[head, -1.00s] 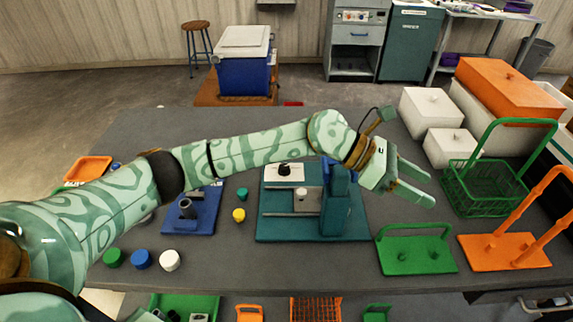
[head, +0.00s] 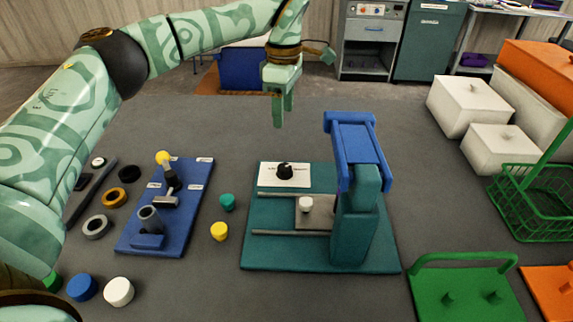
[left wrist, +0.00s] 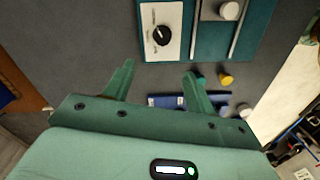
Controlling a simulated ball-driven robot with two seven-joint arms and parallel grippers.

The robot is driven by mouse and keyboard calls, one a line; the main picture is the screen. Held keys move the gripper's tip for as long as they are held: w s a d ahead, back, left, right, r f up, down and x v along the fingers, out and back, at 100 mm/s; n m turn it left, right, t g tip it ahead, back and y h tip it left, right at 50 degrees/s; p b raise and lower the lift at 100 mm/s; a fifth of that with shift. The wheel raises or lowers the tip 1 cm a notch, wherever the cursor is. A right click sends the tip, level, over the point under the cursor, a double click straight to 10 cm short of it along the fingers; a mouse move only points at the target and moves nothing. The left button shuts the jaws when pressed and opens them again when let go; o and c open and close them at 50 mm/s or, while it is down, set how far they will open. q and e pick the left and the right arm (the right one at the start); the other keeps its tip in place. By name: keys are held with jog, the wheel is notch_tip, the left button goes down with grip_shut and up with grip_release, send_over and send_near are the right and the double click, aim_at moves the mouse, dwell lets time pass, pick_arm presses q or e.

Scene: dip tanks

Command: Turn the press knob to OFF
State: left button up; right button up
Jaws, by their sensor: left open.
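The press knob (head: 285,171) is a black knob on a white label plate (head: 305,181), at the back left of the teal press base (head: 262,262). In the left wrist view the knob (left wrist: 161,36) shows beyond the fingertips with a pale mark on it; the plate's lettering is too small to read. My left gripper (head: 283,122) points down above and behind the knob, apart from it. In the left wrist view its two fingers (left wrist: 158,72) are spread with nothing between them. My right gripper is in neither view.
The press's teal post and blue arm (head: 358,150) rise right of the knob. A sliding plate with a white knob (head: 306,204) lies in front. Left are teal and yellow caps (head: 219,231) and a blue fixture (head: 190,215). White boxes (head: 468,103) stand at right.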

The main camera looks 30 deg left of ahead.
pick_arm(q)
jog(key=b, duration=0.2)
send_over(283, 166)
notch_tip(283, 166, down, 5)
notch_tip(283, 166, down, 10)
jog(key=b, duration=0.3)
jog(key=shift+d+f, duration=0.1)
jog(key=shift+f, duration=0.15)
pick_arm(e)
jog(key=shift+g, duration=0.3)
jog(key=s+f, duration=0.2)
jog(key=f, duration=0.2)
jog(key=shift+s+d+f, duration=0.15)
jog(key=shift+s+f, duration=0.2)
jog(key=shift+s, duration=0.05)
pick_arm(q)
jog(key=c, duration=1)
